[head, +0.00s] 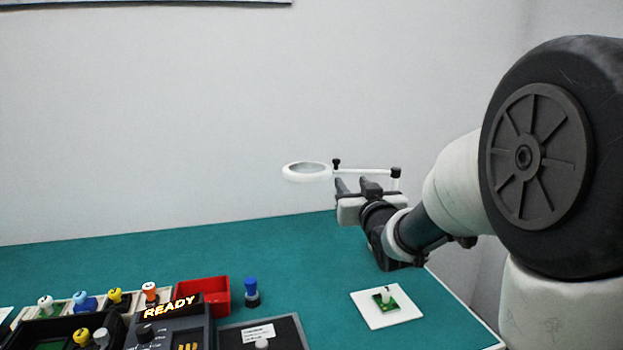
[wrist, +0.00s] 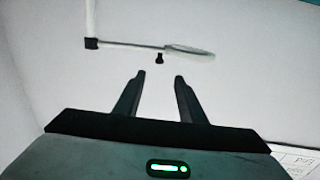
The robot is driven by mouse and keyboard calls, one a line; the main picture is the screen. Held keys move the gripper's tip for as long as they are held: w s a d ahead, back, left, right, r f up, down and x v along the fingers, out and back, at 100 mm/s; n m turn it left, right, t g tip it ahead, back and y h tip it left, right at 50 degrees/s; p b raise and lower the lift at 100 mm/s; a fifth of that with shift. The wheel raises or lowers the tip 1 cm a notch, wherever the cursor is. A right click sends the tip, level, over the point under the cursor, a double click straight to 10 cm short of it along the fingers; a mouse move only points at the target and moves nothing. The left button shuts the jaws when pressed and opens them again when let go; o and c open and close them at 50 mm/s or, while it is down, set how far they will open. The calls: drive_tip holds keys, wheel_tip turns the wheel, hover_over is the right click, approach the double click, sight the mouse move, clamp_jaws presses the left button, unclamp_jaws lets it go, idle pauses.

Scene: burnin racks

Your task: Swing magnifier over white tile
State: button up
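The magnifier is a white ring lens (head: 307,171) on a thin white arm (head: 362,171) with black joints, hanging above the back of the green bench in the head view. Its lens end points left. It also shows in the wrist view, with the lens (wrist: 190,53) beyond my fingers and a small black knob (wrist: 159,58) at the ring's near end. The white tile (head: 367,318) lies on the bench at front right, with a small green board (head: 385,300) on it. My gripper (wrist: 158,76) is open and empty, its fingertips apart from the knob in the wrist view.
A red bin (head: 216,296), a blue-capped piece (head: 252,292) and a dark unit reading READY (head: 170,307) stand at front left. A dark panel (head: 290,332) lies between them and the tile. The back of the green bench (head: 150,250) is clear.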

sight(337, 164)
drive_tip(key=w, duration=1.1)
drive_tip(key=w+a, duration=0.1)
drive_tip(key=w, duration=0.5)
drive_tip(key=shift+w+r, duration=0.1)
drive_tip(key=shift+w, duration=0.05)
clamp_jaws()
